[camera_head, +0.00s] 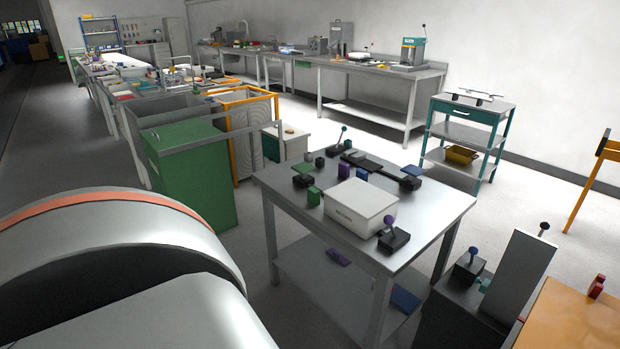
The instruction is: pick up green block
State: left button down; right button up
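A small green block (313,196) stands upright on the steel table (430,208), near its left edge. It is beside the left corner of a white box (355,213). A flat green plate (302,168) lies farther back on the same table. Neither of my grippers is in view, and nothing is seen touching the green block.
Purple (343,171) and blue (362,173) blocks stand behind the white box. A black lever unit (393,239) sits at the table's front. A green cabinet (190,175) stands to the left. A teal trolley (467,134) stands behind right, with open floor between.

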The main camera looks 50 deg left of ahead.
aim_at(313, 195)
jog(key=u, duration=1.5)
